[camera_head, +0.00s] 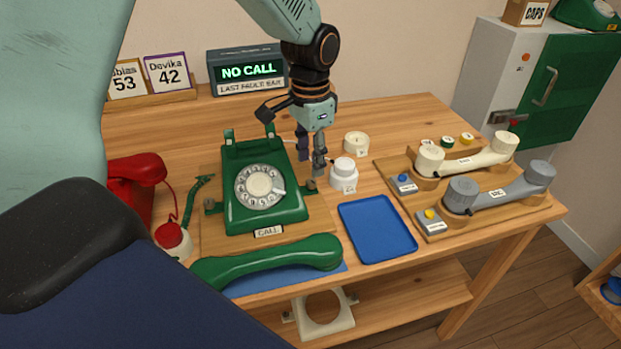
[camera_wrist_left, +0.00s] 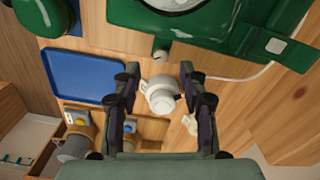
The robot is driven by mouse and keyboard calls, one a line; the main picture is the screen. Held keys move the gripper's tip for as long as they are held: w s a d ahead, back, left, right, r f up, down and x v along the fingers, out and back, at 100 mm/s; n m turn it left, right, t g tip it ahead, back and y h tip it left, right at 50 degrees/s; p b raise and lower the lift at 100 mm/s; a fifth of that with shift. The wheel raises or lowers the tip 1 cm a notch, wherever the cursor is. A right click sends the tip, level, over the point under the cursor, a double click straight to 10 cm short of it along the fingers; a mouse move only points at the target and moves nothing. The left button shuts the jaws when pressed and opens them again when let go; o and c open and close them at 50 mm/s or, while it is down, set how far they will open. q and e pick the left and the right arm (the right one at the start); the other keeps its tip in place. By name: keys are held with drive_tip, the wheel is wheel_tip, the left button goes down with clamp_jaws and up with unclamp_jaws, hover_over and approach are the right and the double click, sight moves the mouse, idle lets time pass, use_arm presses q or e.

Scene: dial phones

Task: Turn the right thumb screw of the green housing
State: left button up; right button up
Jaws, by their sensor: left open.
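The green housing (camera_head: 262,212) is a dial phone body with a white dial, standing on a wooden board. Its right thumb screw (camera_head: 310,186) sticks out at the lower right side. A left thumb screw (camera_head: 211,206) is on the opposite side. My left gripper (camera_head: 313,165) hangs pointing down just beyond the right screw, open and empty. In the left wrist view, the screw (camera_wrist_left: 160,50) projects from the housing (camera_wrist_left: 175,25), a little past the open fingertips (camera_wrist_left: 158,71). A white jar (camera_wrist_left: 163,96) appears between the fingers there. My right gripper is not in view.
The white jar (camera_head: 343,174) stands close right of the gripper, with a small cup (camera_head: 357,143) behind. A blue tray (camera_head: 377,229) lies to the right. The green handset (camera_head: 268,261) lies in front of the housing. A wooden stand (camera_head: 490,207) holds white and grey handsets.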

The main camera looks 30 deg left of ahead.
sight(311, 181)
use_arm(q)
wheel_tip(311, 181, down, 5)
drive_tip(key=shift+w+d+r+b, duration=0.1)
drive_tip(key=shift+w+b, duration=0.05)
drive_tip(key=shift+b, duration=0.4)
drive_tip(key=shift+f, duration=0.3)
drive_tip(key=shift+c, duration=0.5)
clamp_jaws()
